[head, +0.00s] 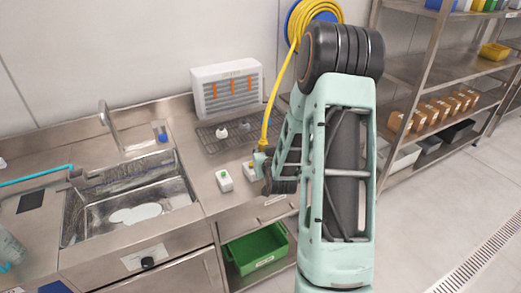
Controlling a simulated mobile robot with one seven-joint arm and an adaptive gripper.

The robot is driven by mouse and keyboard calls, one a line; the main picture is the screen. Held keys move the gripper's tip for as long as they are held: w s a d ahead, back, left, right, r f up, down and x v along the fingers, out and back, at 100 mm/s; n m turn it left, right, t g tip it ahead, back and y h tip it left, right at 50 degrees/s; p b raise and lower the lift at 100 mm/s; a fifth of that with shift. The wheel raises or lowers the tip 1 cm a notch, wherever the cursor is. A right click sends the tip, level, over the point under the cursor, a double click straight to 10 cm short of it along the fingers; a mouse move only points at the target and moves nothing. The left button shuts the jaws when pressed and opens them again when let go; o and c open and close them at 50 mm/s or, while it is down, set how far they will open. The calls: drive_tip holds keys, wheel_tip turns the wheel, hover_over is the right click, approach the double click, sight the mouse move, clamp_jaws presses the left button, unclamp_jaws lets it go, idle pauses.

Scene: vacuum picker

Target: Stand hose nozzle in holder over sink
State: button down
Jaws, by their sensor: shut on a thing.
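A yellow hose (274,98) hangs from the wall and runs down to my gripper (266,174), over the counter right of the sink. My gripper is shut on the hose nozzle at the hose's lower end. Fingers and arm hide most of the nozzle, so its tilt cannot be told. The steel sink (183,172) is at the left, with a pale patch at its bottom. A small grey fitting (76,176) is at its back left rim, at the end of a teal tube (36,175); I cannot tell whether it is the holder.
A tall faucet (107,118) stands behind the sink. A green bin (258,251) is below. Shelving (440,60) stands right.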

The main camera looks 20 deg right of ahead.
drive_tip(key=shift+d+f, duration=0.1)
drive_tip(key=shift+f, duration=0.25)
drive_tip(key=shift+r, duration=0.1)
drive_tip(key=shift+f, duration=0.25)
drive_tip(key=c, duration=1.7)
unclamp_jaws()
drive_tip(key=shift+o, duration=0.2)
drive_tip(key=shift+r, duration=0.1)
